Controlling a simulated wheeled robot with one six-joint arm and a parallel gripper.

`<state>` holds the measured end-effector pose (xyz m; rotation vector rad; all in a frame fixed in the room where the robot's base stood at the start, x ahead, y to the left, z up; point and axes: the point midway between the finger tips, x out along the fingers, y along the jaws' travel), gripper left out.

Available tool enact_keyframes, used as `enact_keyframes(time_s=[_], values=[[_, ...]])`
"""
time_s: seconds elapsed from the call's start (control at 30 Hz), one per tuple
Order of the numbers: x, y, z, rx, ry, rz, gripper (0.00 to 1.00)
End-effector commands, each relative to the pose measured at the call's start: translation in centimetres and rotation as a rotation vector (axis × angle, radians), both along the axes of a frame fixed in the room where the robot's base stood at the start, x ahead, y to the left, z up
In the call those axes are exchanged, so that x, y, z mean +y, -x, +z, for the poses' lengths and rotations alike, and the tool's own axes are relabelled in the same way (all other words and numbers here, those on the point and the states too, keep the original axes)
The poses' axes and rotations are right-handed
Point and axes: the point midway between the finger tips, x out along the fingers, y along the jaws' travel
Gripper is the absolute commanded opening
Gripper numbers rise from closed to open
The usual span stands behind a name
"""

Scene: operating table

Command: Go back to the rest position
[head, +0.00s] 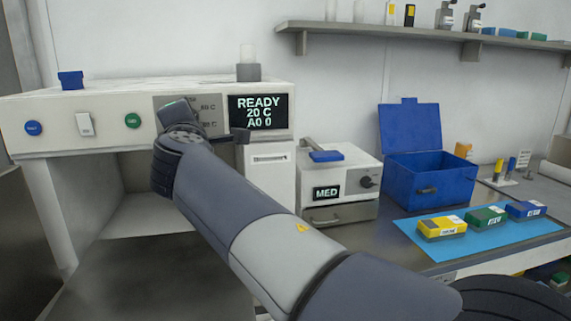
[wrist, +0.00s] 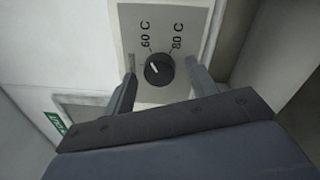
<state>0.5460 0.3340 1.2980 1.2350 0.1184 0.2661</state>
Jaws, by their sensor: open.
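My gripper (wrist: 160,85) is open in the wrist view, with a finger on each side of a dark round knob (wrist: 159,69). I cannot tell whether the fingers touch the knob. The knob sits on a grey dial plate (wrist: 130,25) marked 60 C and 80 C, and its white pointer line is tilted up and to the left. In the head view my arm reaches up to the dial plate (head: 215,103) on the white machine (head: 70,108), and the wrist hides the knob. The machine's display (head: 258,112) reads READY, 20 C, A0 0.
Right of the machine stand a white device (head: 345,168) reading MED and an open blue box (head: 430,185). Yellow, green and blue packs lie on a blue mat (head: 440,240). A blue button (head: 33,128), a white switch (head: 85,123) and a green button (head: 132,120) are left of the dial.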

Motion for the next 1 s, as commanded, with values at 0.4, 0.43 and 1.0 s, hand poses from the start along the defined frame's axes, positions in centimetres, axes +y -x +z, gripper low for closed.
enact_keyframes(time_s=[0.4, 0.43, 1.0], values=[[0.0, 0.2, 0.0, -0.003, 0.010, 0.001, 0.54], [0.0, 0.2, 0.0, -0.002, 0.007, 0.001, 0.54], [-2.3, 8.6, -0.5, -0.001, -0.008, 0.005, 0.54]])
